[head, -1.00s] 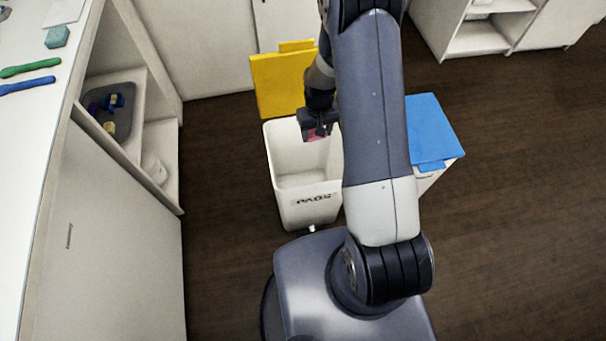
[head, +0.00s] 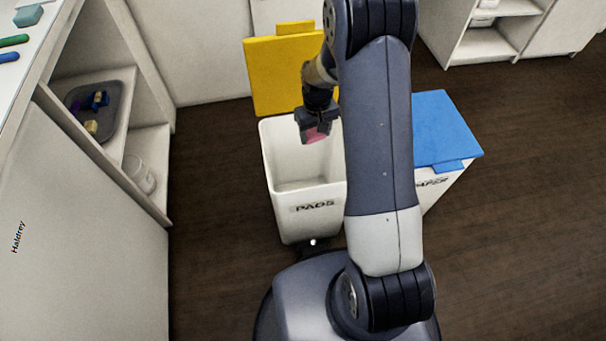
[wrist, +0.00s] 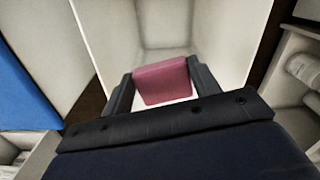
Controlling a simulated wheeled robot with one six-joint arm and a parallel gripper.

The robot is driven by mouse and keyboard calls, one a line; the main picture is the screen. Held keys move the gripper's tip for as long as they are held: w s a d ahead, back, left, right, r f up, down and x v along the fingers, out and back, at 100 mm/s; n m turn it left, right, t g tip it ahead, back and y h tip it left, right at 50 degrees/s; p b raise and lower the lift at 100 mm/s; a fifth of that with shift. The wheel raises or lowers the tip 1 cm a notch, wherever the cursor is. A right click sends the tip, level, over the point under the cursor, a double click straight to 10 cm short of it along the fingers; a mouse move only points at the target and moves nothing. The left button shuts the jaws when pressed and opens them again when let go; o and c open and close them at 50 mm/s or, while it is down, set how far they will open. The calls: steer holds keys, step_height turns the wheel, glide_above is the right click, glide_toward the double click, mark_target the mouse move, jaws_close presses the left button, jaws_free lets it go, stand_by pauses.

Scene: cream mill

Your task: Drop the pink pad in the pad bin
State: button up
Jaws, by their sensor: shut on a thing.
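The pink pad (head: 315,133) is held between the fingers of my gripper (head: 314,138), which is shut on it. The pad also shows clearly between the two fingers in the wrist view (wrist: 162,82). The pad bin (head: 308,222) is white, labelled "PADS", with its yellow lid (head: 280,75) raised at the back. In the head view my gripper is over the bin's opening, toward its back right. In the wrist view the bin's pale inside (wrist: 165,25) lies beyond the pad. My arm hides part of the bin's right side.
A second white bin (head: 436,190) with a closed blue lid (head: 442,128) stands to the right. A shelf unit at left holds a grey tray (head: 118,118) with small items and a white jar (head: 139,174). The dark floor (head: 530,230) is clear at right.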

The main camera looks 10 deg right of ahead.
step_height(320, 180, down, 5)
steer(key=b, duration=0.3)
steer(key=shift+f, duration=0.1)
steer(key=o, duration=1)
step_height(320, 180, up, 11)
steer(key=shift+f+p, duration=0.1)
steer(key=shift+p, duration=1.15)
